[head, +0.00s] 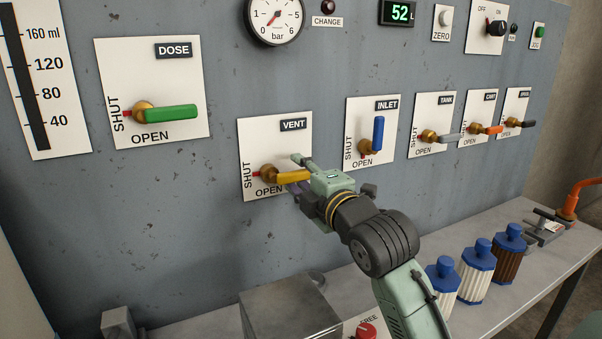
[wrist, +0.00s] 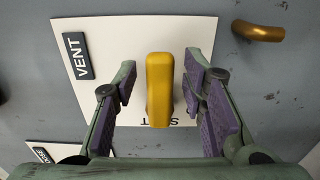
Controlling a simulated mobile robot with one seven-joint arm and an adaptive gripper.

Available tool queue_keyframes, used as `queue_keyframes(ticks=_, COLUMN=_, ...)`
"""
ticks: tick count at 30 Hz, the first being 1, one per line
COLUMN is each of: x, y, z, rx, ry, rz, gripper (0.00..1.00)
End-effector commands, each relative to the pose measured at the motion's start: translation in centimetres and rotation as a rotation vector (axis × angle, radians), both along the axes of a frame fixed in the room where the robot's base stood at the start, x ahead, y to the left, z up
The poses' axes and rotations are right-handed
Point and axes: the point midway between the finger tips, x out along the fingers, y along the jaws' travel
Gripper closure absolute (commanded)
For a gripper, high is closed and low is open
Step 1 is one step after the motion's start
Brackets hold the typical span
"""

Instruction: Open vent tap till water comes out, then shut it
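The vent tap has a yellow handle (head: 293,177) on a white plate marked VENT (head: 275,135). In the head view the handle lies level, pointing right, and its red pointer is on the SHUT side. My gripper (head: 299,174) is at the handle's free end, one finger above it and one below. In the wrist view the yellow handle (wrist: 160,90) stands between the two open fingers of my gripper (wrist: 161,92), with a narrow gap on each side. The handle hides part of the SHUT lettering. I see no water at the vent.
A brass pipe end (wrist: 258,31) juts from the panel near the vent plate. The inlet tap's blue handle (head: 378,134) is close on the right, pointing up. The dose tap's green handle (head: 170,113) is to the left. Several blue-capped bottles (head: 477,272) stand on the bench below.

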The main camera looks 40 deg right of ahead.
Motion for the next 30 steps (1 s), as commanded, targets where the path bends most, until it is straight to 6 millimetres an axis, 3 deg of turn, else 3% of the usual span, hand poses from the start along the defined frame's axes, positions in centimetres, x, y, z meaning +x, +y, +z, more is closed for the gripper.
queue_keyframes(ticks=3, x=-0.02, y=0.00, z=0.00, rx=0.000, ry=0.000, rz=0.000, gripper=0.63)
queue_keyframes(ticks=20, x=-0.04, y=0.00, z=0.02, rx=0.000, ry=0.000, rz=0.000, gripper=1.00)
queue_keyframes(ticks=30, x=-0.05, y=0.01, z=0.03, rx=0.000, ry=-0.001, rz=0.000, gripper=1.00)
